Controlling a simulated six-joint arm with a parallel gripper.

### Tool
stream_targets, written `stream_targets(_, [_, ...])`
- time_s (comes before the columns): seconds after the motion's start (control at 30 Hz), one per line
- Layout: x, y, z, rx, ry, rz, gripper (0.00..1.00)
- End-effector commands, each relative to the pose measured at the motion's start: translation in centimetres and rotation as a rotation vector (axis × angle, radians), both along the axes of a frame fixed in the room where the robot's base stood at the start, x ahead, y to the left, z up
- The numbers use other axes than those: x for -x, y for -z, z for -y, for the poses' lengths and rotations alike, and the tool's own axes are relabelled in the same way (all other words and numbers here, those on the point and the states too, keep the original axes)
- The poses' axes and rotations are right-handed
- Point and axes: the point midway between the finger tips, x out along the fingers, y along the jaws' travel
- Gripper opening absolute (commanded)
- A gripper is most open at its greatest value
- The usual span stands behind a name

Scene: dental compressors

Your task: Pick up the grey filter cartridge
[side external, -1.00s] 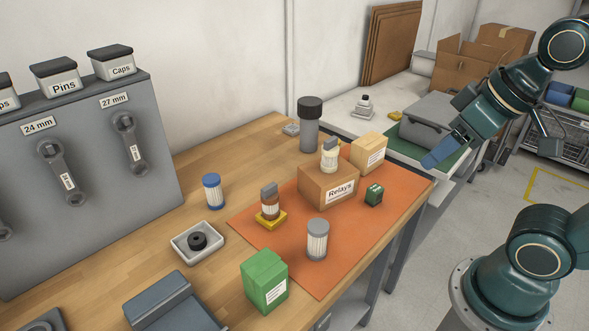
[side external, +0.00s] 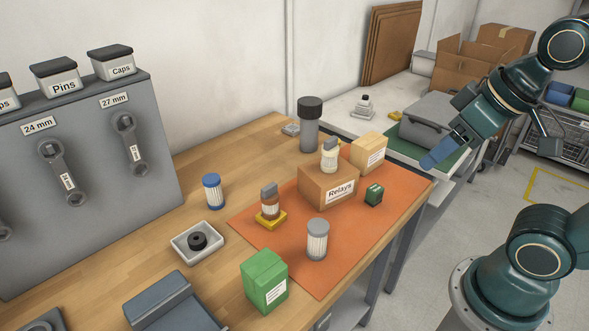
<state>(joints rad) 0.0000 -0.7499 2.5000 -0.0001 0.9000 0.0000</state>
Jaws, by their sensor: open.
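The grey filter cartridge (side external: 317,240) stands upright on the orange mat (side external: 300,272), near its front. It has a grey cap and a pale ribbed body. A similar cartridge with a blue cap (side external: 213,191) stands on the bare wood to the left. My gripper (side external: 432,160) is open and empty, high at the right, well away from the grey cartridge and beyond the mat's right edge. Its fingers point down and left; one finger largely hides the other.
A green box (side external: 264,281) stands close left of the grey cartridge. Behind it are a brown-bodied part on a yellow base (side external: 270,205), the Relays box (side external: 328,186) with a cream part on top, and a small green block (side external: 374,195). The mat right of the cartridge is clear.

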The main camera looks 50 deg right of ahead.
Motion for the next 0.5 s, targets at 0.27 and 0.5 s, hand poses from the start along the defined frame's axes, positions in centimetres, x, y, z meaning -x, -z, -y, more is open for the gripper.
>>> stream_targets(0.27, [-0.1, 0.0, 0.0, 0.001, -0.005, -0.002, 0.62])
stream_targets(0.5, [-1.2, 0.1, -0.4, 0.036, -0.092, -0.035, 0.62])
